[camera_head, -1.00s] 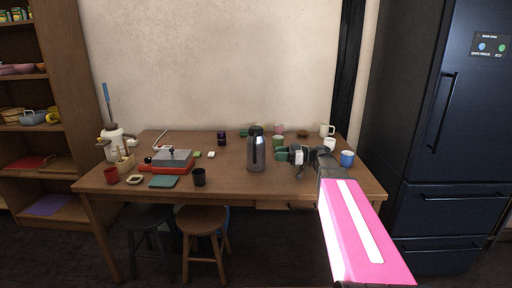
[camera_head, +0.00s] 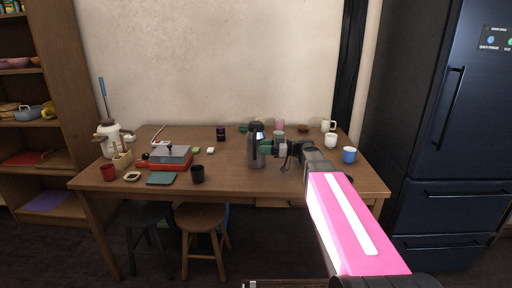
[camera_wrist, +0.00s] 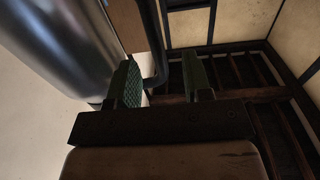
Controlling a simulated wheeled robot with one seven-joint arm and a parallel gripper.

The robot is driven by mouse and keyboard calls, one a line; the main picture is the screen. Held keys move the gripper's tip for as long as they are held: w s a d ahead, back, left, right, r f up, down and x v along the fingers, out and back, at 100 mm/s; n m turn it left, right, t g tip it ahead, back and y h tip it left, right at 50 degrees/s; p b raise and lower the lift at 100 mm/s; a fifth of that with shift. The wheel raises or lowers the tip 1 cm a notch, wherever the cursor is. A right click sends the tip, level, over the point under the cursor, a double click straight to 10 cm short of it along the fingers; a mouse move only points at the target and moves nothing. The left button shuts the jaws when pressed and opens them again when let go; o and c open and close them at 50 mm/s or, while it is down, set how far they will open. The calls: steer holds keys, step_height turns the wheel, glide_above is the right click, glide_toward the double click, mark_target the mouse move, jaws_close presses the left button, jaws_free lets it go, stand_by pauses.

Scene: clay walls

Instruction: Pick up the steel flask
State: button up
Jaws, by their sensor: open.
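The steel flask (camera_head: 253,152) stands upright on the wooden table (camera_head: 230,180), a grey metal body with a dark top. In the wrist view its shiny body (camera_wrist: 60,40) fills the upper left. A dark curved handle (camera_wrist: 153,40) runs down along its right side. My gripper (camera_head: 268,147) is at the flask's right side in the head view. In the wrist view my gripper (camera_wrist: 162,83) is open, and the handle shows in the gap between its two green-padded fingers. The left finger lies between the body and the handle. I cannot tell whether any finger touches.
A red-and-grey appliance (camera_head: 165,157) sits at left. The table between appliance and flask is mostly clear.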

mark_target(254, 147)
steer(key=a, duration=0.4)
steer(key=shift+w+a+f, duration=0.2)
steer(key=shift+w+f, duration=0.05)
steer(key=shift+w, duration=0.05)
jaws_close()
stand_by(1.1)
